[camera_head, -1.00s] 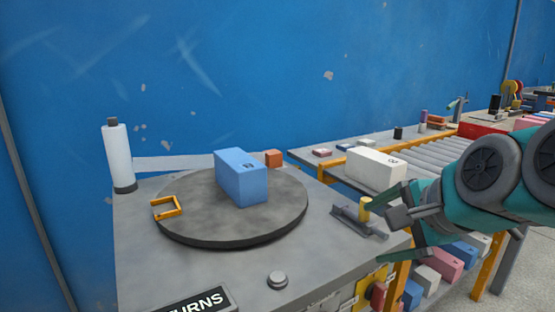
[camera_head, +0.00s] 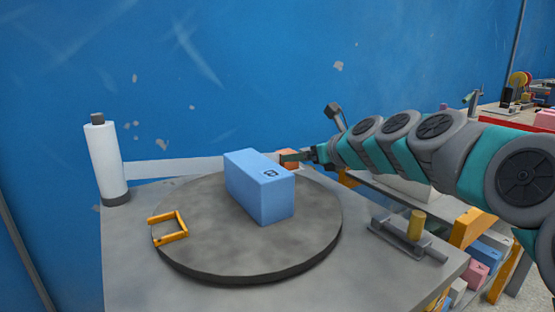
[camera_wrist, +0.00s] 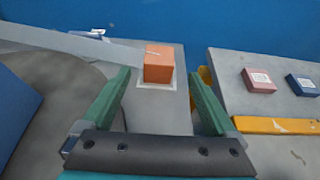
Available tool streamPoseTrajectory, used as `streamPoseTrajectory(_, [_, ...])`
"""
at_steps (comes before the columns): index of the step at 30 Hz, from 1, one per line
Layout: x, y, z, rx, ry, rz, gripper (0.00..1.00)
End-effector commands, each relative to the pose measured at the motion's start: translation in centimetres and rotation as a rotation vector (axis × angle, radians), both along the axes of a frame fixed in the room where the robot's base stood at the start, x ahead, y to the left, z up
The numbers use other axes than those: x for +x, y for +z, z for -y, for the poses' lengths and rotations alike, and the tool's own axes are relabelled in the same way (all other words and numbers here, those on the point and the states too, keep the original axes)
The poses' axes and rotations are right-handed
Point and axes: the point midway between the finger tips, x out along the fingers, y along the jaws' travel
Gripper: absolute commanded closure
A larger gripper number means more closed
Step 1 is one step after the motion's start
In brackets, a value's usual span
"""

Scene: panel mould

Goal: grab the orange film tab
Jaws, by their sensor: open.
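The orange film tab (camera_head: 289,153) is a small block at the right end of the pale film strip (camera_head: 175,167), behind the blue box (camera_head: 262,188). My gripper (camera_head: 291,158) partly covers it in the head view. In the wrist view the orange tab (camera_wrist: 158,66) sits on a pale square on the grey table, just ahead of my open gripper (camera_wrist: 159,82). The green fingers lie to its left and right, apart from it, with nothing between them. The strip (camera_wrist: 75,45) meets the tab from the left.
The blue box stands on a round grey turntable (camera_head: 200,250) with a yellow handle (camera_head: 169,228). A white film roll (camera_head: 104,160) stands at left. A neighbouring table at right in the wrist view bears a pink block (camera_wrist: 258,80) and a blue block (camera_wrist: 302,85). The blue wall is close behind.

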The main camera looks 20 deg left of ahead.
Motion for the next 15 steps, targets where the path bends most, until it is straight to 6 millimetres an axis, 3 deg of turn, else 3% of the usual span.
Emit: streamPoseTrajectory(15, [2.7,-1.6,-3.3,0.001,0.000,-0.002,0.07])
